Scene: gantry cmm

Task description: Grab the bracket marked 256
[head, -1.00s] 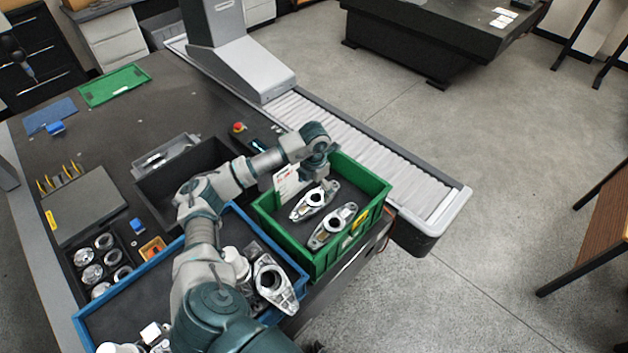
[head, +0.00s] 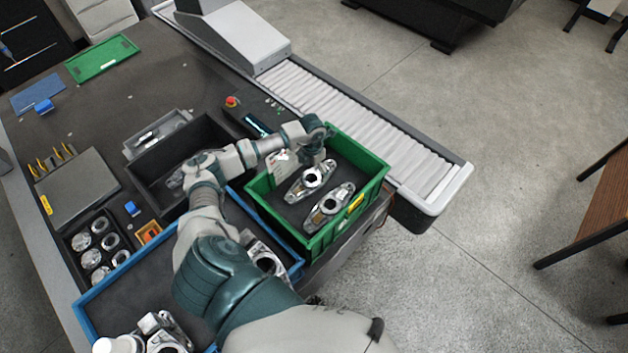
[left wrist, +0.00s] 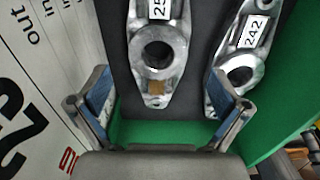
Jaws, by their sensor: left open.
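A silvery metal bracket with a white label (left wrist: 157,50) lies in the green bin (head: 374,195); its label reads "25", the rest cut off by the frame edge. In the head view it seems to be the bracket (head: 310,180) nearer the white card. A second bracket (left wrist: 238,72), labelled 242, lies beside it and also shows in the head view (head: 330,207). My left gripper (left wrist: 160,88) is open and empty, its fingers apart on either side of the "25" bracket's near end, above it. The head view shows it (head: 310,157) over the bin's far side. My right gripper is not in view.
A white printed card (left wrist: 40,90) stands along the bin's side, close to my left finger. The blue-rimmed tray (head: 86,309) with metal parts stands left of the bin. A black bin (head: 150,185) is behind. A roller conveyor (head: 350,120) runs beyond the green bin.

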